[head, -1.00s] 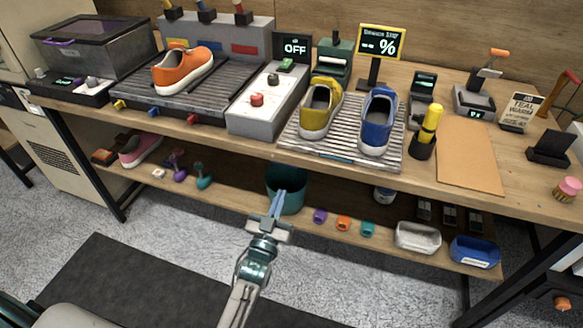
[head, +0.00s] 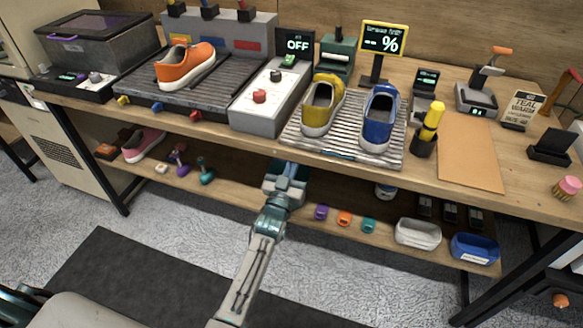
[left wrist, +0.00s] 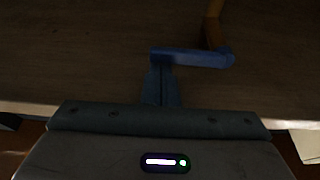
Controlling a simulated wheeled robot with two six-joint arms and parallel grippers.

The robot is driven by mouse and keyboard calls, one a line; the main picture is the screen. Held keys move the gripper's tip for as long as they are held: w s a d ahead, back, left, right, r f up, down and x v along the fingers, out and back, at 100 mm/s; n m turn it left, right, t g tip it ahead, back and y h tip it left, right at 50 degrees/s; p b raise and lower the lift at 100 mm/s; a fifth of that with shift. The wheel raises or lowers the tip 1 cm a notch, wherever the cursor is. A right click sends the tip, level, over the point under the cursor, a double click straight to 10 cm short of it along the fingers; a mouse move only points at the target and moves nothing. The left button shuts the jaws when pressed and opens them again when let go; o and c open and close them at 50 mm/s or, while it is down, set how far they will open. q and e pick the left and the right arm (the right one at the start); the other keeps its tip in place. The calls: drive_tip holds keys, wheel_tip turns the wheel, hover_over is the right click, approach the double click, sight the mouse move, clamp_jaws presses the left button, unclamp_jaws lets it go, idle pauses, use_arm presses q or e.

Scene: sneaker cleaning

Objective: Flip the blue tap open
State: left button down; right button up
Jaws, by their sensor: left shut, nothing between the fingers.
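In the left wrist view a blue tap handle (left wrist: 195,58) lies across the upper middle, joined at its right end to a brass-coloured stem. My left gripper (left wrist: 158,78) is shut and empty. Its fingers point at the left end of the handle and overlap it there; I cannot tell whether they touch. In the head view my left gripper (head: 287,172) is at the underside of the table's front edge, below the white control box. This handle cannot be made out in the head view. My right gripper is not in view.
The wooden tabletop's front edge (head: 400,180) lies just above my left gripper. Below is a shelf (head: 235,198) with small coloured pieces and a blue tray (head: 474,249). Smaller yellow, blue (head: 157,107) and red knobs line the roller tray's front. Floor in front is clear.

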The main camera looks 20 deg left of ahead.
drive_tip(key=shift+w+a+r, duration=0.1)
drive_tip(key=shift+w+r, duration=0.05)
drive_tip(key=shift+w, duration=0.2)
use_arm(q)
drive_tip(key=shift+f+m, duration=0.1)
drive_tip(key=shift+m, duration=0.2)
